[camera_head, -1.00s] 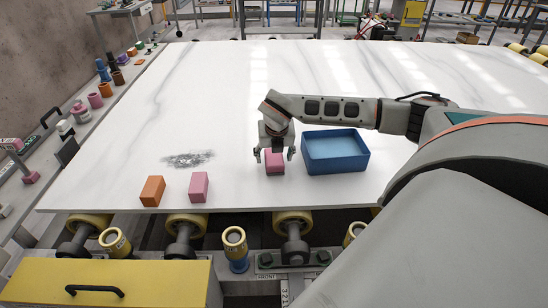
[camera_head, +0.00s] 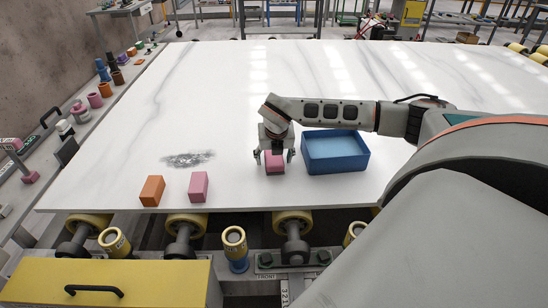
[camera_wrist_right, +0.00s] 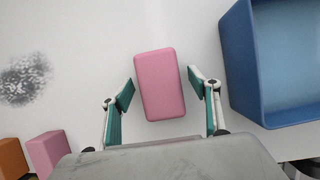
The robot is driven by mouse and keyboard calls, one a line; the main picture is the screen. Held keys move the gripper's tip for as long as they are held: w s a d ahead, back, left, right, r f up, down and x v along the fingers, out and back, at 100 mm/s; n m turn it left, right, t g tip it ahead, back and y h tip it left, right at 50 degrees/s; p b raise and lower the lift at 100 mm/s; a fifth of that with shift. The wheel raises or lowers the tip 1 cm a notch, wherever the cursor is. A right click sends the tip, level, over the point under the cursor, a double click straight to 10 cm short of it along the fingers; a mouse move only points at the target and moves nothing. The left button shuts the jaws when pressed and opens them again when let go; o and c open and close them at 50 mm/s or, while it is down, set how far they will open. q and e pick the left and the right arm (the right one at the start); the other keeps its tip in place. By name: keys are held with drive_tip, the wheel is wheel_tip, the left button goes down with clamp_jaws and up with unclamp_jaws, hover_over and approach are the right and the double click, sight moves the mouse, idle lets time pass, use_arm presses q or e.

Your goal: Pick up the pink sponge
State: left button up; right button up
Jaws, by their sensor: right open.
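A pink sponge (camera_head: 275,164) lies on the white stone slab, left of the blue tray. My right gripper (camera_head: 274,156) is above it, pointing down, with a finger on either side. In the right wrist view the sponge (camera_wrist_right: 159,85) lies between the two open fingertips of the gripper (camera_wrist_right: 160,90), with a gap on each side. A second pink block (camera_head: 199,187) stands near the slab's front edge; it also shows at lower left in the wrist view (camera_wrist_right: 47,152). My left gripper is not in view.
A blue tray (camera_head: 336,170) sits close on the right of the gripper, its inside empty. An orange block (camera_head: 152,191) stands left of the second pink block. A grey speckled patch (camera_head: 188,159) marks the slab. The slab's far part is clear.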

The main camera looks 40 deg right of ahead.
drive_tip(key=c, duration=1)
drive_tip(key=shift+r, duration=0.15)
drive_tip(key=shift+r, duration=0.25)
wheel_tip(320, 180, up, 20)
drive_tip(key=shift+f+p, duration=0.1)
drive_tip(key=shift+p, duration=0.65)
drive_tip(key=shift+o, duration=0.2)
drive_tip(key=shift+c, duration=0.5)
